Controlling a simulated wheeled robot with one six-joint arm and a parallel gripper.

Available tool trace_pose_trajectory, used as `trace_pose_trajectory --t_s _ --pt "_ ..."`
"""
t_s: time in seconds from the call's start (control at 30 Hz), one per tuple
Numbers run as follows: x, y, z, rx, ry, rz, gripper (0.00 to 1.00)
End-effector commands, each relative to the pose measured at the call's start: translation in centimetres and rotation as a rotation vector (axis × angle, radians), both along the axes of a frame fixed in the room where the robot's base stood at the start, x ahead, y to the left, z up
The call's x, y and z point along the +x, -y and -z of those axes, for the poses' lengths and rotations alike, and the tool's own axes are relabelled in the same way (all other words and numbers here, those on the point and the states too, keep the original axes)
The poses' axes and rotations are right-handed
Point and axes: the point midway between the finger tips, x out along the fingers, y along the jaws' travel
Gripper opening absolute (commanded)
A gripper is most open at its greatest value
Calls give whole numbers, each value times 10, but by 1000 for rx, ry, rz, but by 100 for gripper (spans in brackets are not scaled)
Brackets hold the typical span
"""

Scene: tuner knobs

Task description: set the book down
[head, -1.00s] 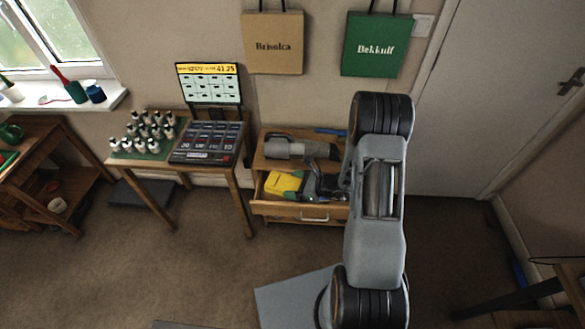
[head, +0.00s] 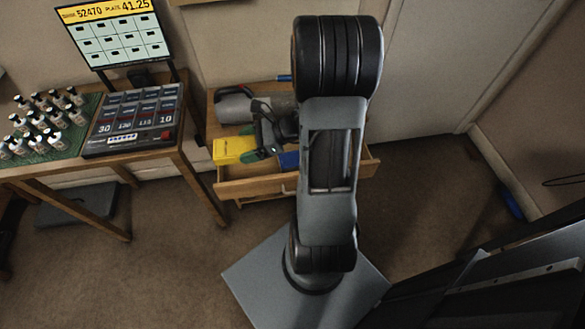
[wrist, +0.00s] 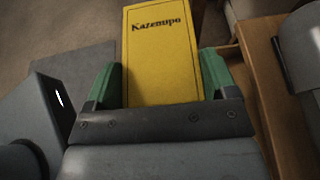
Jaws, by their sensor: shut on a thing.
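A yellow book (head: 234,149) with a dark title shows in the head view at the left end of the open drawer (head: 262,186). In the wrist view the book (wrist: 160,50) fills the middle, cover facing the camera. My gripper (wrist: 160,75) is shut on it, with one green finger along each side edge. In the head view my gripper (head: 248,147) is partly hidden by my own arm. How high the book is above the drawer, or whether it touches it, I cannot tell.
A blue thing (head: 289,160) lies in the drawer. A grey appliance (head: 236,106) lies on the drawer unit's top. Left of it stands a table with a button panel (head: 135,118), a screen (head: 112,32) and several small bottles (head: 48,120).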

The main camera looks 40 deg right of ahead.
Motion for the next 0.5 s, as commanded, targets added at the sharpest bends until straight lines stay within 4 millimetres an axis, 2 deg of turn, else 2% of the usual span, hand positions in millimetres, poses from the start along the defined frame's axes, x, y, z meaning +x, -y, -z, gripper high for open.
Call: trace_pose_trajectory --t_s 0.03,0.1,0.3,0.5 --pt "-7 2 26 -2 4 -2 51" --pt "-18 3 37 -5 3 -9 51" --pt "-41 4 61 -7 -2 -20 51" --pt "-53 5 72 -6 -3 -26 51"
